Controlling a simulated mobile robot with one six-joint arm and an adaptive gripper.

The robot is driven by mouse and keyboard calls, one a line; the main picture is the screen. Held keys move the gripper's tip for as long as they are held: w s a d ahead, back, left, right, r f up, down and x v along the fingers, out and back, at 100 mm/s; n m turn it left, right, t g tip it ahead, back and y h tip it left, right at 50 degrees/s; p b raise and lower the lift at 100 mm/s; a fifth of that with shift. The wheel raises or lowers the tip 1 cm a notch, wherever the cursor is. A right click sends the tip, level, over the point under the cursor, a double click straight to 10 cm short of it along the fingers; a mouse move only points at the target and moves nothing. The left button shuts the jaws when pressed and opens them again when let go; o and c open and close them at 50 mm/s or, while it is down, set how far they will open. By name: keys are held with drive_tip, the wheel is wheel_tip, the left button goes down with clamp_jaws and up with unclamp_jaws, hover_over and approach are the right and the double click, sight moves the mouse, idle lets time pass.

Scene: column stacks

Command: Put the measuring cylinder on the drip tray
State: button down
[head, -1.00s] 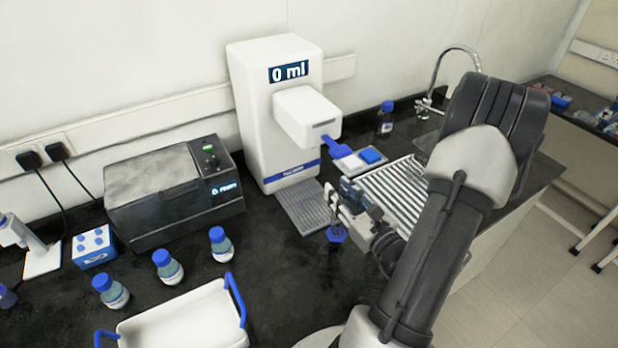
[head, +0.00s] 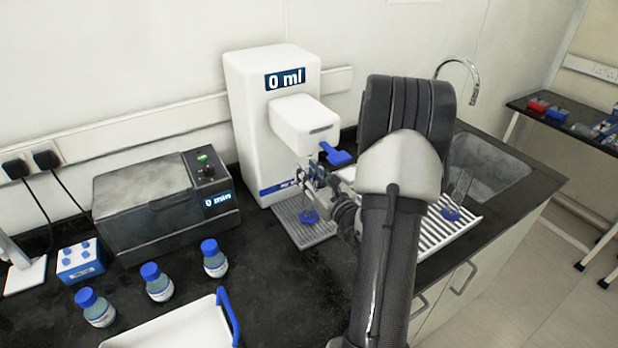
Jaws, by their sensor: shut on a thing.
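My gripper (head: 314,178) is shut on the measuring cylinder, in front of the white dispenser. The blue base (head: 309,216) of the measuring cylinder shows below the jaws; most of its clear body is hidden by the gripper. The cylinder looks upright. The grey ribbed drip tray (head: 296,232) lies at the foot of the dispenser, and the blue base shows over it in the picture. I cannot tell whether the base touches the tray or hangs just above it.
The white dispenser (head: 245,120) reads 0 ml, with its spout head (head: 304,126) and blue lever (head: 336,156) close above my gripper. A second clear vessel with a blue base (head: 452,213) stands on the draining rack (head: 440,236). Blue-capped bottles (head: 215,260) stand left, near a white tray (head: 180,330).

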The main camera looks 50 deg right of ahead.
drive_tip(key=shift+s+f, duration=0.1)
drive_tip(key=shift+f, duration=0.2)
drive_tip(key=c, duration=1.3)
unclamp_jaws()
drive_tip(key=p+v, duration=0.1)
drive_tip(key=v, duration=1.1)
